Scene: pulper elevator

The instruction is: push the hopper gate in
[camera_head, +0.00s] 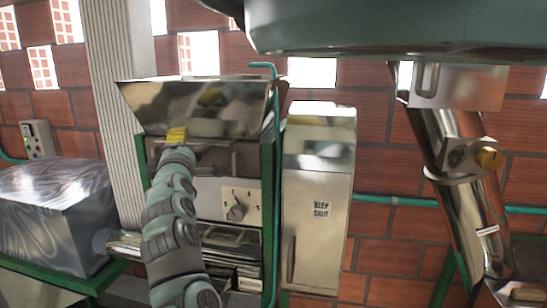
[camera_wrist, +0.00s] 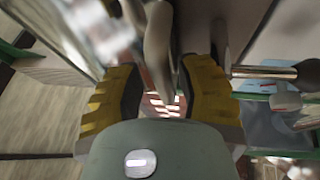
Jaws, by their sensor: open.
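The steel hopper (camera_head: 195,105) tops the machine on the left in the head view. Under it is a steel front panel (camera_head: 222,160), which appears to be the hopper gate; its handle is mostly hidden by my arm. My gripper (camera_head: 177,135) is at the panel's upper left, with its yellow fingers just below the hopper. In the wrist view, my gripper (camera_wrist: 158,75) is open, with a yellow finger on each side of a curved grey metal bar (camera_wrist: 157,45). The bar seems to be a handle. I cannot tell whether the fingers touch it.
A dial panel (camera_head: 238,202) is below the gate. A tall steel cabinet (camera_head: 318,195) marked "KEEP SHUT" stands to the right. A large green vessel (camera_head: 400,30) overhangs at the top, with a steel pipe (camera_head: 462,180) below it. A grey block (camera_head: 55,210) is at left.

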